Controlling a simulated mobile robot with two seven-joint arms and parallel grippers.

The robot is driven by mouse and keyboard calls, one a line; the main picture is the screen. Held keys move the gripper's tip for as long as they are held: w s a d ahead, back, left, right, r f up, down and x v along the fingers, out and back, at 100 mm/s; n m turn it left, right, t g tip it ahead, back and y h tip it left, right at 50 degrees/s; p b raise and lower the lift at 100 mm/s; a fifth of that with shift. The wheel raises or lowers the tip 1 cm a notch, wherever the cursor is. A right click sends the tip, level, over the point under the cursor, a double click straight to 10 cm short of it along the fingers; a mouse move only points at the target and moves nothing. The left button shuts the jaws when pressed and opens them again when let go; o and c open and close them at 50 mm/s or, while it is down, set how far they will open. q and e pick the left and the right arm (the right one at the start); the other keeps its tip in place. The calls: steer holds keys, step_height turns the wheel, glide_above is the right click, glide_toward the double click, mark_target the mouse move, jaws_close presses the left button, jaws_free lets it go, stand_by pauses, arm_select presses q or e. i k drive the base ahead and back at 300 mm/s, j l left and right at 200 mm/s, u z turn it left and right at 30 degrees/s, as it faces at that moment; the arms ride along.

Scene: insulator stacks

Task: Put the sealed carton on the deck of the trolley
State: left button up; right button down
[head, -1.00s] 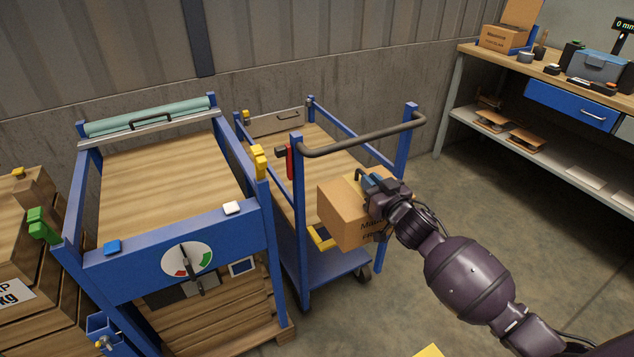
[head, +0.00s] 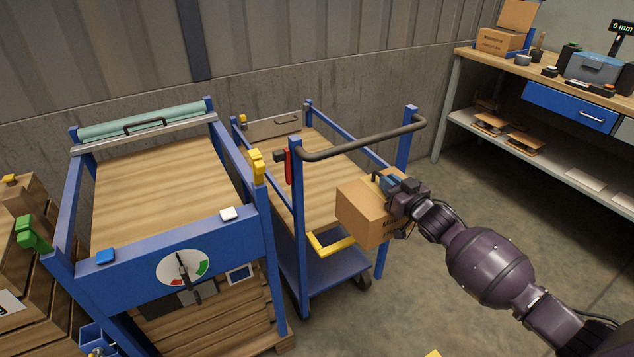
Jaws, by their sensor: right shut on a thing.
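The sealed carton (head: 362,211) is a brown cardboard box with dark print on its side. My right gripper (head: 392,190) is shut on the carton at its upper right edge and holds it in the air. The carton shows in front of the near right part of the trolley (head: 300,240), a blue frame with a grey push handle. The trolley's upper wooden deck (head: 290,180) looks bare where it shows; the carton hides its near right part. My left gripper is not in view.
A blue stand (head: 100,262) with a wooden top and a dial stands close to the trolley's left. Blue posts and the grey handle (head: 365,140) rise around the deck. A yellow bar (head: 332,247) sits low at the near side. A workbench (head: 540,75) is at right.

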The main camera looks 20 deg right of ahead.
mark_target(326, 192)
steer(key=i+j, duration=0.1)
steer(key=i, duration=0.85)
